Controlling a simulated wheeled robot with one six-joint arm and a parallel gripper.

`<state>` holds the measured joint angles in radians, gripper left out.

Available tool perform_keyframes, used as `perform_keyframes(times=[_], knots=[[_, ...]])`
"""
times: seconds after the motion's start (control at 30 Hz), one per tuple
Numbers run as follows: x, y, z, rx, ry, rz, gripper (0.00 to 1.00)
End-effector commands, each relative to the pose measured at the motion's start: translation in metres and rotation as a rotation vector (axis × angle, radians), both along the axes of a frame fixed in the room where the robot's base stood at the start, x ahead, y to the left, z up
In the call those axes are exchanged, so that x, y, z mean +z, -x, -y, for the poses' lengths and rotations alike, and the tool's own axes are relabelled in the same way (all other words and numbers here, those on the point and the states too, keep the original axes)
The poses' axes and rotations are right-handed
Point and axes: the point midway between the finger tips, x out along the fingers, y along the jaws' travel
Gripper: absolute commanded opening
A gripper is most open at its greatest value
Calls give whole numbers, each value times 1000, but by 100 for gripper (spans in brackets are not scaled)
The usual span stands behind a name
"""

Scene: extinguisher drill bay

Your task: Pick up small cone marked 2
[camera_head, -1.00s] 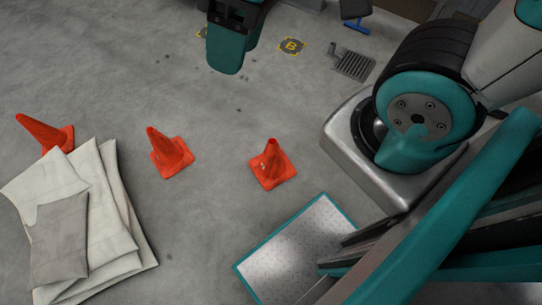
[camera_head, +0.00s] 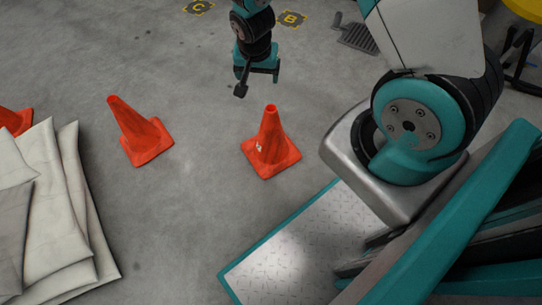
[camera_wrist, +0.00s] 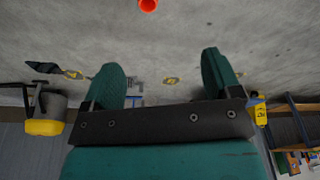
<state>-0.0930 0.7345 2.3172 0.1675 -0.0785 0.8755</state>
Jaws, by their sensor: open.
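Three orange cones stand upright on the floor in the head view: a middle one (camera_head: 270,145), one to its left (camera_head: 140,133) and one cut off at the left edge (camera_head: 14,120). The middle cone has a small pale mark, too small to read; I see no readable number on any cone. My gripper (camera_head: 262,73) is above and behind the middle cone in the picture, apart from it. In the wrist view my gripper (camera_wrist: 160,68) has its two teal fingers spread, with nothing between them. An orange cone tip (camera_wrist: 148,5) shows at the top edge.
Folded pale cloths (camera_head: 75,220) lie at lower left. A metal plate with a teal rim (camera_head: 285,262) lies in front. Yellow floor marks C (camera_head: 198,7) and B (camera_head: 291,19) and a floor grate (camera_head: 356,38) are behind. Floor around the middle cone is clear.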

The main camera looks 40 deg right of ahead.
Motion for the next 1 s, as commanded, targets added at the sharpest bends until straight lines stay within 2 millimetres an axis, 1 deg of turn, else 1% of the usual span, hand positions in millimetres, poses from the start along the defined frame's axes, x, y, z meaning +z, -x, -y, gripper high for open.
perform_keyframes(times=[0.03, 0.1, 0.2, 0.37, 0.6, 0.7, 0.83, 1.0], knots=[[-38, 1, 9, -34, 19, 1, 84], [-58, 0, 17, -70, 39, 13, 84], [-75, 1, 25, -101, 57, 22, 84], [-97, -2, 32, -115, 63, 28, 84], [-150, -12, 44, -115, 63, 26, 84], [-170, -16, 49, -112, 62, 26, 84], [-187, -20, 54, -112, 62, 27, 84], [-194, -22, 56, -110, 62, 27, 84]])
